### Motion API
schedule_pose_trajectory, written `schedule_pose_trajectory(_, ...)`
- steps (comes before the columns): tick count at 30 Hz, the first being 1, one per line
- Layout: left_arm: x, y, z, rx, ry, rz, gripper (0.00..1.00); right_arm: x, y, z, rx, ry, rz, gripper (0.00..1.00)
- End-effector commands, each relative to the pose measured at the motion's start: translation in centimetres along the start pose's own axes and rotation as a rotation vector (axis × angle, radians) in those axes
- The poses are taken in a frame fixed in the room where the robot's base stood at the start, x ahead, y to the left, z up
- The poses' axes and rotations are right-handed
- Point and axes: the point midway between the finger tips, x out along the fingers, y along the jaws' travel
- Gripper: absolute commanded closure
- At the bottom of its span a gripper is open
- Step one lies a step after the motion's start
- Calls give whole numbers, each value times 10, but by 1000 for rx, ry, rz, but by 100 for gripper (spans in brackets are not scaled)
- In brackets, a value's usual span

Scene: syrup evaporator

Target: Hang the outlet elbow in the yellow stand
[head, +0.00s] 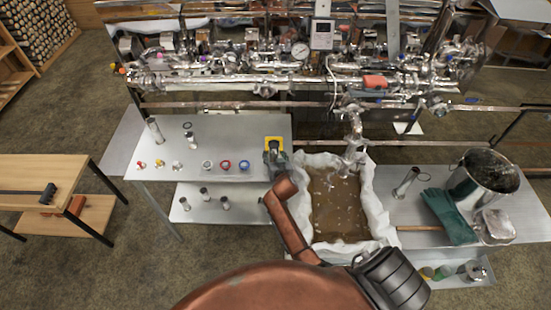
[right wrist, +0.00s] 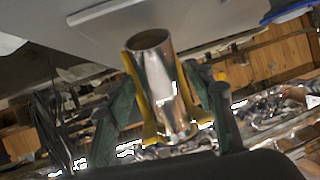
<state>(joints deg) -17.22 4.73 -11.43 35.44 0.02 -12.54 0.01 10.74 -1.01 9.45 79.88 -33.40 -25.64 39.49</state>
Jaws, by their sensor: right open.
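The yellow stand (head: 274,140) is on the left metal table, near its right edge. My right gripper (head: 275,158) is right at it, in front of it in the head view. In the right wrist view the outlet elbow, a shiny metal tube (right wrist: 155,85), is between the yellow arms of the stand (right wrist: 188,95). The open fingers of my right gripper (right wrist: 170,105) are on either side of the tube, with gaps visible. The lower part of the elbow is hidden, and the head view hides the elbow behind the gripper. My left gripper is not in view.
A tray lined with white cloth (head: 375,205) holding brown liquid is right of the gripper. Coloured rings (head: 225,165) and metal tubes (head: 154,130) stand on the left table. Shiny pipework (head: 220,75) runs behind. A bucket (head: 485,180) and green gloves (head: 448,215) are at right.

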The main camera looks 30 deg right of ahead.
Motion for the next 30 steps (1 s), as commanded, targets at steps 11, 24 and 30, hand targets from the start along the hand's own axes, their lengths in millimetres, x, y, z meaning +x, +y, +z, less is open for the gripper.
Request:
schedule_pose_trajectory(11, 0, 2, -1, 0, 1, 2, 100, -63, 0, 0, 2, 1, -1, 51)
schedule_pose_trajectory(24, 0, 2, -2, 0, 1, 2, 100, -117, -1, 0, 1, 0, -1, 51)
schedule_pose_trajectory(30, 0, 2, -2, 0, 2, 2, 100, -118, -1, 0, 1, 1, -1, 51)
